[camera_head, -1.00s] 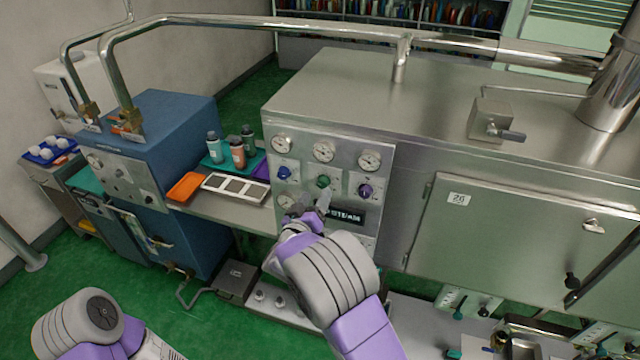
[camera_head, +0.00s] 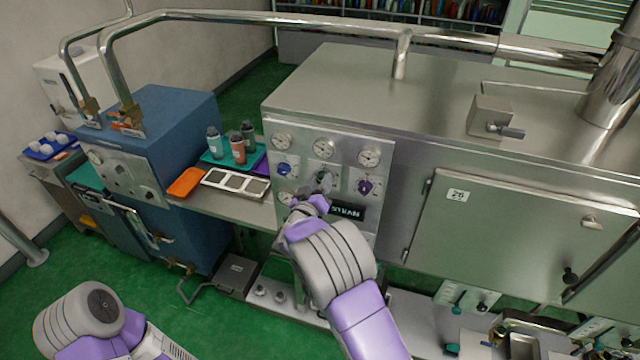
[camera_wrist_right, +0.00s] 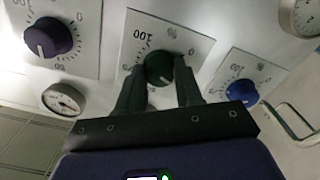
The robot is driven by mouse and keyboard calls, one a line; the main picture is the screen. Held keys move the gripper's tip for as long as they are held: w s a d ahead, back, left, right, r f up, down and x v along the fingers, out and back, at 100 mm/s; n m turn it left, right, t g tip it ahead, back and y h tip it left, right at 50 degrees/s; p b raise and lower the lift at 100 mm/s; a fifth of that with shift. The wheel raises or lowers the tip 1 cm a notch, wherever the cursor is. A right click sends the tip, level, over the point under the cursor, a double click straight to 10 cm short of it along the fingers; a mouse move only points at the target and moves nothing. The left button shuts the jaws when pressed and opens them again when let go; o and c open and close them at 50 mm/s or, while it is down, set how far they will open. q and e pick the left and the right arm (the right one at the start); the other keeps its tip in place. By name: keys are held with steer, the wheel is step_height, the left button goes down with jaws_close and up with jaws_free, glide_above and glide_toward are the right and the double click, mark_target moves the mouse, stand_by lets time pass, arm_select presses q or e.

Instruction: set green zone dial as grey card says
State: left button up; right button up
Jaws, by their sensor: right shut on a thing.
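The green dial (camera_wrist_right: 160,68) sits at the middle of its white scale plate (camera_wrist_right: 186,38) in the right wrist view, which shows the panel upside down. The figures 100 and 0 show on the plate; I cannot read the dial's setting surely. My right gripper (camera_wrist_right: 160,84) is shut on the green dial, one finger on each side. In the head view, my right gripper (camera_head: 320,188) is at the panel's middle and largely covers the dial. My left gripper is out of view. I cannot make out a readable grey card.
A blue dial (camera_head: 284,170) and a purple dial (camera_head: 365,187) flank the green one, with gauges (camera_head: 323,149) above. A dark STEAM label (camera_head: 347,212) is just below right.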

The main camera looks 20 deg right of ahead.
steer(key=shift+c, duration=0.2)
steer(key=shift+f+m+b, duration=0.1)
steer(key=shift+m+b, duration=6.6)
steer(key=o, duration=1)
steer(key=shift+o, duration=0.2)
